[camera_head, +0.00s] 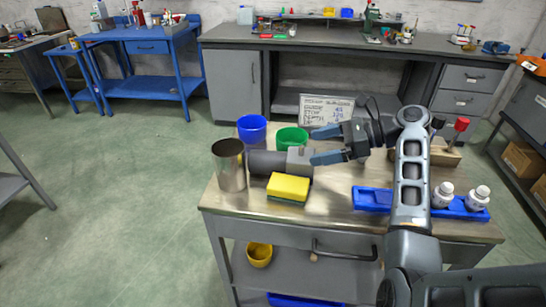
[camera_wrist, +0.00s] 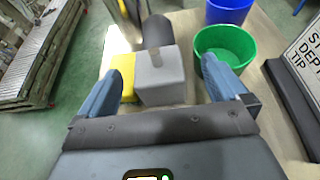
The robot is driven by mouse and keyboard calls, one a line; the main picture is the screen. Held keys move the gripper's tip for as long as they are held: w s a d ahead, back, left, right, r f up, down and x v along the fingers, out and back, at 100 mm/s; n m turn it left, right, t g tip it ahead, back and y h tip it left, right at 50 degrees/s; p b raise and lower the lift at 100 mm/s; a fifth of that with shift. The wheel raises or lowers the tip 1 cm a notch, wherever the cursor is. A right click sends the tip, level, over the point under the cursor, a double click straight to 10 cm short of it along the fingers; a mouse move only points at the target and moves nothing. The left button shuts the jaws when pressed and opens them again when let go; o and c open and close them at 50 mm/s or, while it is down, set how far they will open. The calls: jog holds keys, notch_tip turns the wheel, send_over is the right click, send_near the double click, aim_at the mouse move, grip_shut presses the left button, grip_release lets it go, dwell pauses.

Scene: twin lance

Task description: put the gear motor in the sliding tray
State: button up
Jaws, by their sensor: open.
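The gear motor (camera_head: 268,163), a dark grey cylinder with a lighter grey square block at its right end, lies on its side on the workbench. In the wrist view its block (camera_wrist: 160,78) faces my gripper and the dark cylinder runs away behind it. My gripper (camera_head: 318,145) is open and empty at the block's right end. In the wrist view the blue fingers appear either side of the block; I cannot tell whether they touch it. A shallow blue tray (camera_head: 371,199), which may be the sliding tray, sits at the right front of the bench, partly hidden by my arm.
A yellow sponge (camera_head: 288,188) lies close in front of the motor. A metal cylinder (camera_head: 229,166) stands left, with blue (camera_head: 252,129) and green (camera_head: 292,138) cups behind. Two white bottles (camera_head: 443,196) stand at the blue tray's right. A lettered sign (camera_head: 326,109) stands behind my gripper.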

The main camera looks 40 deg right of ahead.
aim_at(290, 154)
jog(key=shift+a+x, duration=0.25)
jog(key=shift+x, duration=3.65)
jog(key=shift+s, duration=0.15)
jog(key=shift+c, duration=0.4)
grip_shut()
jog(key=shift+r+p, duration=0.25)
jog(key=shift+p, duration=0.05)
